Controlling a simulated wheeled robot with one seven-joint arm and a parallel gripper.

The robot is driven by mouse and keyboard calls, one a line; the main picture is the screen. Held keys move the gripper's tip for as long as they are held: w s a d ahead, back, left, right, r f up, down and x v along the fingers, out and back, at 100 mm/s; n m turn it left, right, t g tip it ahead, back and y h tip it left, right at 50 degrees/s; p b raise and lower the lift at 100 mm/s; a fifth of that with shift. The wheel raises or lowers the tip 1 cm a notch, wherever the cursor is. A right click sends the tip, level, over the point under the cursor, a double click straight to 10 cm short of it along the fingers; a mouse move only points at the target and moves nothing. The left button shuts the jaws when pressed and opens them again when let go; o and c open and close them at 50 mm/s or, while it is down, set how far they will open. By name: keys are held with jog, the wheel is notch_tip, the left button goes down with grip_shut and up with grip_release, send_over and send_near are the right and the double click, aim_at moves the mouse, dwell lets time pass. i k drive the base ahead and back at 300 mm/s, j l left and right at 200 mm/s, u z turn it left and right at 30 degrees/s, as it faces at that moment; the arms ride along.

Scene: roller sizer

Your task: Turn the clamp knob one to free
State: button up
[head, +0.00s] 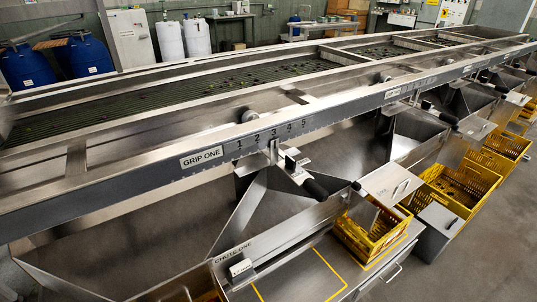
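The long steel sizer runs from lower left to upper right in the head view. Its front rail (130,183) carries a label plate reading GRIP ONE (201,158) and a scale numbered 1 to 5. Below the numbers a pointer (274,151) hangs at the scale, beside a bracket with small plates and a black handle (316,189) that angles down to the right. A round metal knob-like part (250,116) sits on the machine just above the scale. I cannot tell which part is clamp knob one, or whether it is tight or free. My gripper is not in view.
A chute labelled CHUTE ONE (233,252) opens below the rail. Yellow crates (459,186) line the right side. A steel cabinet top with yellow lines (300,277) stands at the front. Blue barrels (88,56) stand at the back left. Grey floor (480,262) is clear at lower right.

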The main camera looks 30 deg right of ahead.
aim_at(291, 163)
jog(key=i+l+u, duration=0.1)
jog(key=l+u, duration=0.15)
jog(key=l, duration=0.4)
jog(key=l+u, duration=0.3)
jog(key=l, duration=0.4)
jog(key=i, duration=0.05)
